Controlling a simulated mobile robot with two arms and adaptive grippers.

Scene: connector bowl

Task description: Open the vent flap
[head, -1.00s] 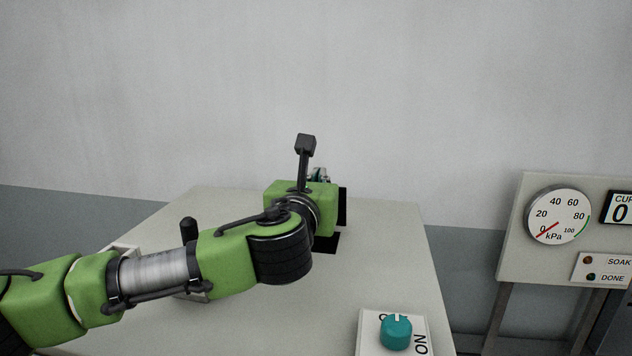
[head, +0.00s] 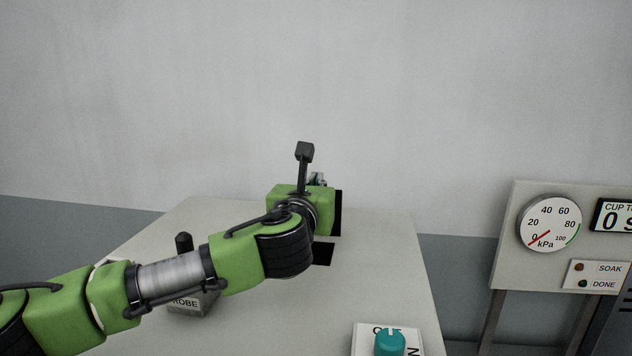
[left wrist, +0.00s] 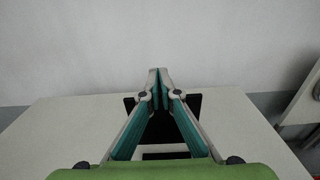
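My left gripper (head: 318,180) is mostly hidden behind my green wrist in the head view. In the left wrist view its two teal-padded fingers (left wrist: 158,72) converge until their tips meet or nearly meet, with nothing seen between them. A black upright panel (head: 338,212), which looks like the vent flap, stands beyond my wrist on the table. In the left wrist view its black surface (left wrist: 130,103) shows behind the fingers; whether they touch it I cannot tell. A black square patch (head: 322,254) lies on the tabletop in front of the panel. My right gripper is not in view.
The pale table (head: 400,270) is largely bare. A grey probe block (head: 193,302) with a black handle stands under my left forearm. A teal knob (head: 390,342) sits at the near right. A pressure gauge (head: 550,223) is on a panel off to the right.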

